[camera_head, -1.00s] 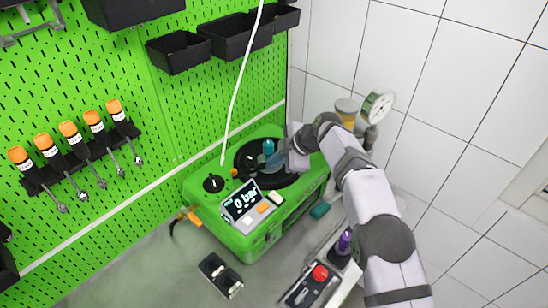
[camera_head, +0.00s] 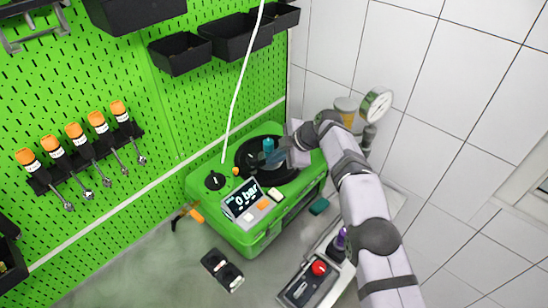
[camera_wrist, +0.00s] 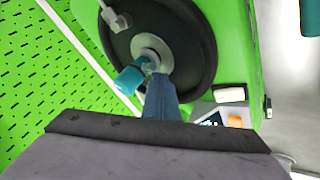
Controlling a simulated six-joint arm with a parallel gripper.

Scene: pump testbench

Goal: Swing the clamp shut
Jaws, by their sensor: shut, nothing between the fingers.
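The green pump testbench (camera_head: 250,225) stands against the pegboard, with a round black recess (camera_head: 262,178) in its top. A teal-tipped part (camera_head: 268,146), which looks like the clamp's handle, stands at this recess. In the wrist view the teal part (camera_wrist: 128,80) lies beside a pale metal disc (camera_wrist: 152,50) on the black round plate. My gripper (camera_head: 284,158) is low over the recess, just right of the teal part. In the wrist view its shut, empty fingers (camera_wrist: 160,85) reach the disc's edge, close beside the teal part. I cannot tell whether they touch.
The testbench top also carries a black knob (camera_head: 215,181), a display reading 0 bar (camera_head: 243,199) and buttons. A white hose (camera_head: 240,85) hangs down to it. A round gauge (camera_head: 376,104) stands behind my arm. A red-button box (camera_head: 312,280) lies in front.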

